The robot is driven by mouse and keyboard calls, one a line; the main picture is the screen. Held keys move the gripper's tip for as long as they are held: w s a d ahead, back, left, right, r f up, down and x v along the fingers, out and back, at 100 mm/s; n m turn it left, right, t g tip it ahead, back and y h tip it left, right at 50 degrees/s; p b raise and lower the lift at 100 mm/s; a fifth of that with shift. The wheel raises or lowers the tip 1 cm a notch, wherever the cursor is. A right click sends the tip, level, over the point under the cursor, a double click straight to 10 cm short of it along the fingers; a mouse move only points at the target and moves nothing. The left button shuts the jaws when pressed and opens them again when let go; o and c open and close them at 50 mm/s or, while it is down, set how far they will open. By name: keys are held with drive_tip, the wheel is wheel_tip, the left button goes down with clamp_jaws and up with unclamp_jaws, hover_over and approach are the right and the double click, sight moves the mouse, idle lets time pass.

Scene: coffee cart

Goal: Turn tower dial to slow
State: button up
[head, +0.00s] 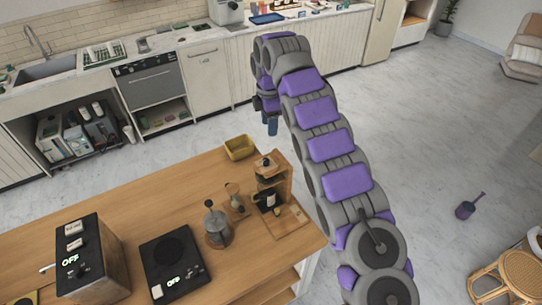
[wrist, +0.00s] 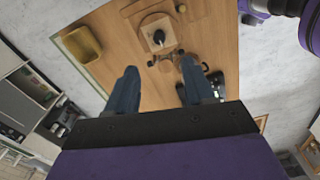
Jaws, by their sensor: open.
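A wooden coffee tower (head: 270,182) with a dark vessel in it stands at the right end of the wooden cart (head: 170,205). In the wrist view I see the tower's round wooden top (wrist: 158,20) from above, with a dark knob-like spot (wrist: 158,37) on it. I cannot tell for sure which part is the dial, nor its setting. My gripper (wrist: 160,88) is open and empty, its two blue fingers apart, pointing toward the cart's end. In the head view my gripper (head: 271,124) hangs beyond the cart's far edge, apart from the tower.
A yellow bin (head: 239,148) sits behind the tower. A glass dripper (head: 234,196), a press pot (head: 217,226), a black scale (head: 174,262) and a black-and-wood box (head: 92,260) reading OFF stand to its left.

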wheel_tip(320, 180, down, 5)
drive_tip(key=a, duration=0.3)
hover_over(266, 159)
drive_tip(key=d, duration=0.1)
wheel_tip(266, 159, down, 6)
drive_tip(key=shift+s+f, duration=0.1)
drive_tip(key=shift+f, duration=0.15)
drive_tip(key=f, duration=0.1)
drive_tip(key=a+f, duration=0.1)
drive_tip(key=f, duration=0.1)
drive_tip(key=a+f, duration=0.1)
drive_tip(key=shift+f, duration=0.25)
drive_tip(key=shift+d, duration=0.55)
drive_tip(key=shift+d+r, duration=0.1)
drive_tip(key=shift+d, duration=0.25)
drive_tip(key=shift+c, duration=1.3)
drive_tip(key=shift+a, duration=0.15)
drive_tip(key=c, duration=0.3)
drive_tip(key=shift+a, duration=0.35)
drive_tip(key=shift+c, duration=1.4)
clamp_jaws()
